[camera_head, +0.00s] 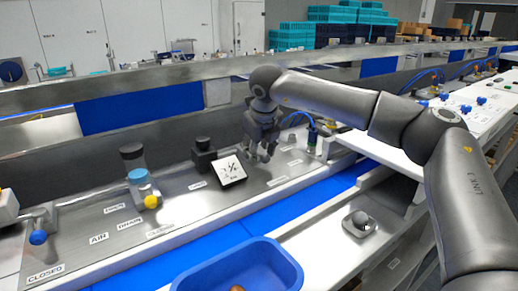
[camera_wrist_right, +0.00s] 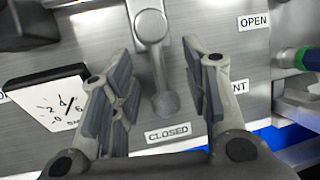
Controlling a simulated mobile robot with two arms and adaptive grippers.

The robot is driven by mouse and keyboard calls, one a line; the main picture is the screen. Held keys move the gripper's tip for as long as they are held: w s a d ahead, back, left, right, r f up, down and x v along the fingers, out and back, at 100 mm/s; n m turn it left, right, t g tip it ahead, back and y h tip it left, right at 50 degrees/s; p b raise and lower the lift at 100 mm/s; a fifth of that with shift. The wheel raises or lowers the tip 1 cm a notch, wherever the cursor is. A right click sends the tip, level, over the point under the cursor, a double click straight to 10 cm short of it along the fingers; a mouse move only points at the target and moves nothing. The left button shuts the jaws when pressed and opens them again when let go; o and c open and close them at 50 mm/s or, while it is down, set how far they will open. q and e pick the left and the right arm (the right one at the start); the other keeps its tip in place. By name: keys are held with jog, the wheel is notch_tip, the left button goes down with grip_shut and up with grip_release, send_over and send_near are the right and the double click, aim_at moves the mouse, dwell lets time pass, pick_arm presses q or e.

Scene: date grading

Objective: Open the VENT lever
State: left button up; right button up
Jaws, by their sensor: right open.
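The VENT lever (camera_wrist_right: 152,35) is grey, with a round knob (camera_wrist_right: 165,104) at its end. In the right wrist view it points down toward a CLOSED label (camera_wrist_right: 168,132). An OPEN label (camera_wrist_right: 254,21) is at the upper right, and a label ending in "NT" (camera_wrist_right: 238,87) is partly hidden behind a finger. My right gripper (camera_wrist_right: 155,65) is open, with one finger on each side of the lever and visible gaps to both. In the head view my right gripper (camera_head: 264,148) hangs over the panel and hides the lever. My left gripper is out of view.
A square gauge (camera_head: 230,170) stands left of my right gripper; it also shows in the wrist view (camera_wrist_right: 42,102). A blue-capped sight glass (camera_head: 140,180) and an AIR lever with a blue knob (camera_head: 38,237) are further left. A blue tub (camera_head: 285,262) is in front.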

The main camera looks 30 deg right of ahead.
grip_shut()
